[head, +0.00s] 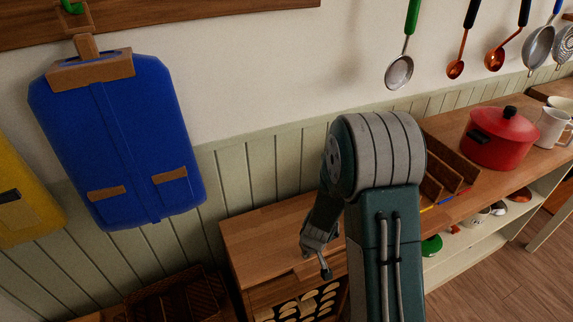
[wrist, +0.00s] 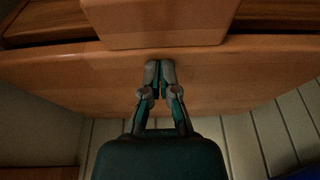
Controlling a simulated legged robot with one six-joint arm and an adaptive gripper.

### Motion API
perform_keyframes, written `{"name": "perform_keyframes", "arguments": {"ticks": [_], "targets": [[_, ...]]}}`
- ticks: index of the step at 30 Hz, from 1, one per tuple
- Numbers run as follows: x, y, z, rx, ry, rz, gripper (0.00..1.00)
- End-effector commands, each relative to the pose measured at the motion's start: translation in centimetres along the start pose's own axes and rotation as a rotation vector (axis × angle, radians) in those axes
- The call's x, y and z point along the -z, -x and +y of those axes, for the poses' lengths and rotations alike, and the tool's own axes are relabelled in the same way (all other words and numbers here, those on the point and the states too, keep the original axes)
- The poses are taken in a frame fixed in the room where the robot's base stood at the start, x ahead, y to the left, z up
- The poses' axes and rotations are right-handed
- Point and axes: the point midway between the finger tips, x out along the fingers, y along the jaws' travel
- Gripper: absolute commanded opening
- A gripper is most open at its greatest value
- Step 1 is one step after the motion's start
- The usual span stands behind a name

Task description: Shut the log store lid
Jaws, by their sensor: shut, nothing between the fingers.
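The log store (head: 258,296) is a wooden box low against the wall, with pale cut logs (head: 310,302) showing in its front below the top. Its lid (head: 262,236) is a brown wooden board that looks close to flat; I cannot tell whether it is fully down. A wooden block (wrist: 160,22) stands out at the board's edge in the wrist view. My gripper (head: 324,270) is at the front edge of the store, fingers together and empty. In the wrist view my gripper (wrist: 160,68) points at the wooden board (wrist: 70,80); I cannot tell whether it touches. My arm hides the store's right end.
A blue bag (head: 120,140) and a yellow one (head: 25,200) hang at the left. A dark wicker basket (head: 172,296) stands left of the store. At the right are a counter with a red pot (head: 500,138), a wooden rack (head: 450,172) and shelves below. Ladles hang above.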

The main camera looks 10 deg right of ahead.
Motion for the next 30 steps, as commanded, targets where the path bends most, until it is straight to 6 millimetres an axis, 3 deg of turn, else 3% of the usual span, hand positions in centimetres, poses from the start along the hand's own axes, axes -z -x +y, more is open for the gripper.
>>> {"name": "perform_keyframes", "arguments": {"ticks": [20, 30], "targets": [[0.0, -1.8, -0.2, 0.001, -0.004, -0.001, 0.00], [0.7, 0.4, -0.3, 0.004, 0.001, 0.006, 0.00]]}}
